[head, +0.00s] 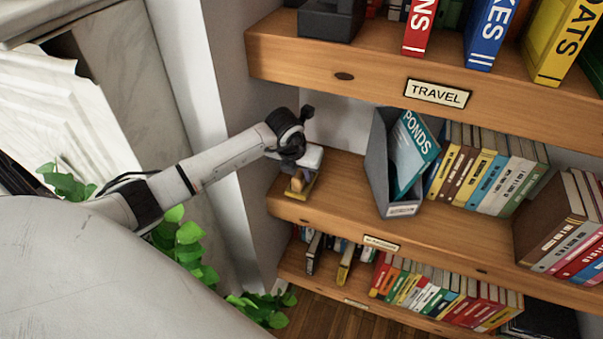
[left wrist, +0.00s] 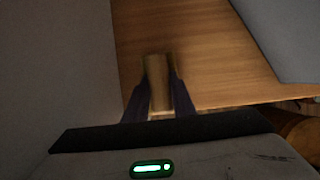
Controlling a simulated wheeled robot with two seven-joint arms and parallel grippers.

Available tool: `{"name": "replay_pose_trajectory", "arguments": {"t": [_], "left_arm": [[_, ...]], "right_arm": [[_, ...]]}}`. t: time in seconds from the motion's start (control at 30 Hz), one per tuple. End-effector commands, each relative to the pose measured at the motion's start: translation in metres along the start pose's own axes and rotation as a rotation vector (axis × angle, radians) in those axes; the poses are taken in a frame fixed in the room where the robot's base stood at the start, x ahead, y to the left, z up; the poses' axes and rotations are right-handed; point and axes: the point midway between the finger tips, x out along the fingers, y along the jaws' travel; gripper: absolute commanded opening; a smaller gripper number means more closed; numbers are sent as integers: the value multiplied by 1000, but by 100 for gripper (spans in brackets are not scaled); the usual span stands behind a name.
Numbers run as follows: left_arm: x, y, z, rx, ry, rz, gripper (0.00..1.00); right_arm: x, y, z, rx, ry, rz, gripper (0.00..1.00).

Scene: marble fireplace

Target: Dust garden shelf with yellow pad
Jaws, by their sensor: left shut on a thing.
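My left gripper (head: 301,178) reaches in from the left over the left end of the middle shelf (head: 345,190). It is shut on the yellow pad (head: 301,194), whose yellow base shows low, at or just above the shelf boards; I cannot tell if it touches. In the left wrist view the pad's tan grip (left wrist: 157,80) stands between the two dark fingers, with bare shelf wood (left wrist: 210,60) beyond it. The label on the middle shelf's edge (head: 381,243) is too small to read. My right gripper is not in view.
A grey magazine file (head: 377,165) with a "PONDS" book (head: 413,150) stands right of the pad, with bare wood between. Books (head: 487,170) fill the shelf further right. The "TRAVEL" shelf (head: 370,88) hangs above. A grey side wall is at the left; a plant (head: 190,240) is below my arm.

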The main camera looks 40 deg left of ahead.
Motion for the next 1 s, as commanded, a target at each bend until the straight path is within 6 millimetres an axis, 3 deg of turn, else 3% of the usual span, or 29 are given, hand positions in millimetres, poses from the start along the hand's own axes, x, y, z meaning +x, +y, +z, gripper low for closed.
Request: {"name": "replay_pose_trajectory", "arguments": {"t": [0.43, 0.83, 1.0], "left_arm": [[-45, 0, 19, 0, -1, 1, 0], [-48, 0, 21, 0, -1, 0, 0], [-59, 0, 26, 0, -2, 0, 0]], "right_arm": [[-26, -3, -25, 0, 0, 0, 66], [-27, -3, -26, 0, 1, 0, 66], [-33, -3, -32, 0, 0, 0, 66]]}}
